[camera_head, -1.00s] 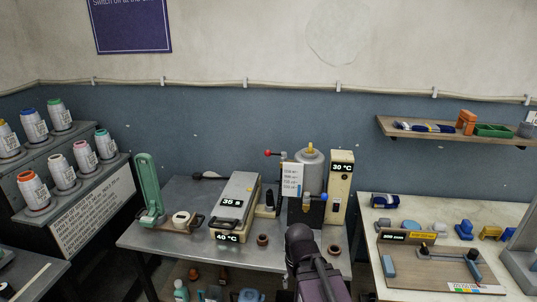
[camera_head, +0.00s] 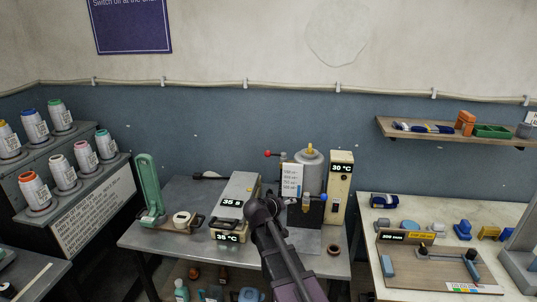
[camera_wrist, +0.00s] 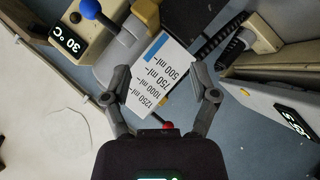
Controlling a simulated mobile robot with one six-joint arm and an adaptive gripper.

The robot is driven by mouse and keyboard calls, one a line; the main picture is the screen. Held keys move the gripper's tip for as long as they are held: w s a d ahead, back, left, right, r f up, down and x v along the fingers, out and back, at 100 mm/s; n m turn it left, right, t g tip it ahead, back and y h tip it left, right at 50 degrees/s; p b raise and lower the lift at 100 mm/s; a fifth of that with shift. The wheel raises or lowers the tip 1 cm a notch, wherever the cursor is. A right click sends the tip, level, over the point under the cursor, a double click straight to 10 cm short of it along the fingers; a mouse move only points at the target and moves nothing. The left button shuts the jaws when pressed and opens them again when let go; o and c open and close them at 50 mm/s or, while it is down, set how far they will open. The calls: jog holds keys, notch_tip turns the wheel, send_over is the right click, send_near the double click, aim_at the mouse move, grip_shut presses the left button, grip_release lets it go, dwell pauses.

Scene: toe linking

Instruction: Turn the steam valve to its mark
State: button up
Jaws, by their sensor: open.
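The steam unit is a grey metal boiler (camera_head: 312,172) with a yellow top, standing at the back of the grey table. A red ball-ended lever (camera_head: 267,154) sticks out to its left, and a blue knob (camera_head: 323,197) sits at its front right. I cannot tell which is the steam valve. In the wrist view the blue knob (camera_wrist: 91,9) is at the top left and a red ball (camera_wrist: 167,126) shows just ahead of the gripper body. My gripper (camera_wrist: 158,70) is open and empty, its fingers in front of a white ml scale card (camera_wrist: 163,68). I see no mark clearly.
A cream box reading 30 °C (camera_head: 341,180) stands right of the boiler. A press with two displays (camera_head: 238,190) and a green-handled tool (camera_head: 149,185) stand left. A small brown ring (camera_head: 333,249) lies at the table's front right. Another table (camera_head: 370,225) adjoins on the right.

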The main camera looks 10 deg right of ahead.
aim_at(266, 155)
jog(key=w+a+r+n+t, duration=0.4)
jog(key=w+a+r+t, duration=0.3)
jog(key=w+a+r, duration=0.2)
jog(key=shift+w+a+n, duration=0.3)
jog(key=shift+w+a, duration=0.2)
jog(key=shift+w, duration=0.25)
jog(key=shift+w, duration=0.1)
jog(key=x, duration=1.3)
jog(key=shift+w+d, duration=0.15)
jog(key=shift+w, duration=0.15)
grip_shut()
